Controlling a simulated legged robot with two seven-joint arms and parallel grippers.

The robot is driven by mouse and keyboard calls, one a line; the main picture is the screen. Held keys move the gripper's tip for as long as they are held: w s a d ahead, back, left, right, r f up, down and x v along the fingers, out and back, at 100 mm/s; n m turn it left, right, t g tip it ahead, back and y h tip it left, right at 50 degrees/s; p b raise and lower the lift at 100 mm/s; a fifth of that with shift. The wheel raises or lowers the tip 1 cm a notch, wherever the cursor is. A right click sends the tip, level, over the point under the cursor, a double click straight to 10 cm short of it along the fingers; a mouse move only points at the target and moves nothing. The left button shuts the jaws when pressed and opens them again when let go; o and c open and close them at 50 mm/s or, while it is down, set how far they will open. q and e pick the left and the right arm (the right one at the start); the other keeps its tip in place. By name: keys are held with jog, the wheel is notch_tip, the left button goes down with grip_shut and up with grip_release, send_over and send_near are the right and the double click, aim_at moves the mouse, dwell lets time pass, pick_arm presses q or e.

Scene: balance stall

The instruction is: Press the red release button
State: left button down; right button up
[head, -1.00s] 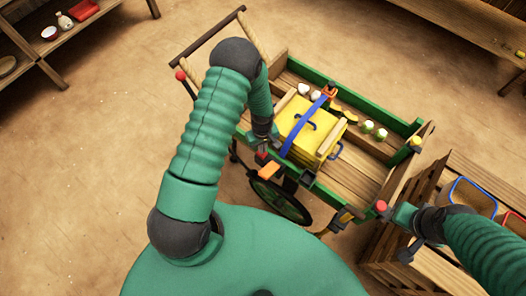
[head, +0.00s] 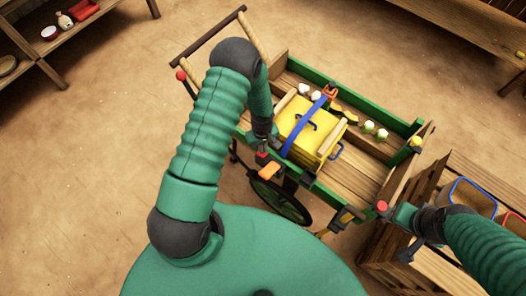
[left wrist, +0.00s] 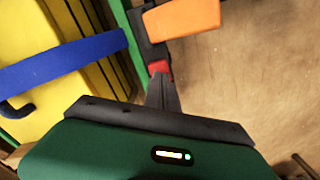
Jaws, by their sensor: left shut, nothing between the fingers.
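The red release button (left wrist: 160,68) is on a dark fitting at the cart's near side, beside an orange lever (left wrist: 182,17). In the head view the orange lever (head: 269,170) sits just below my left gripper (head: 262,148), which comes down from above. In the left wrist view my left gripper (left wrist: 161,82) is shut and empty. Its fingertips are right at the button's lower edge and hide part of it; I cannot tell whether they touch it. My right gripper (head: 404,215) is beside a red knob (head: 381,206) at the cart's near right corner; its jaws are unclear.
The green-sided cart (head: 355,180) holds a yellow box (head: 303,122) under a blue strap (head: 304,127), with small white and green items behind it. A wooden crate stand (head: 430,268) is at the right. A shelf (head: 20,40) stands top left. Open floor lies left.

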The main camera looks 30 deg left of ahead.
pick_arm(q)
jog(key=shift+f+b, duration=1)
jog(key=shift+f, duration=0.25)
jog(key=shift+r+p, duration=1)
jog(key=shift+r, duration=0.3)
notch_tip(320, 180, up, 5)
jog(key=p, duration=0.4)
jog(key=shift+r, duration=0.1)
notch_tip(320, 180, up, 13)
jog(key=d+m+t, duration=0.1)
jog(key=d+m, duration=0.2)
jog(key=m, duration=0.1)
jog(key=s+d+r+m+t, duration=0.1)
jog(key=s+d+r+m, duration=0.3)
jog(key=s+r+m, duration=0.3)
notch_tip(320, 180, up, 5)
jog(key=shift+s+d+r+t, duration=0.15)
jog(key=shift+s+t, duration=0.15)
jog(key=shift+s, duration=0.8)
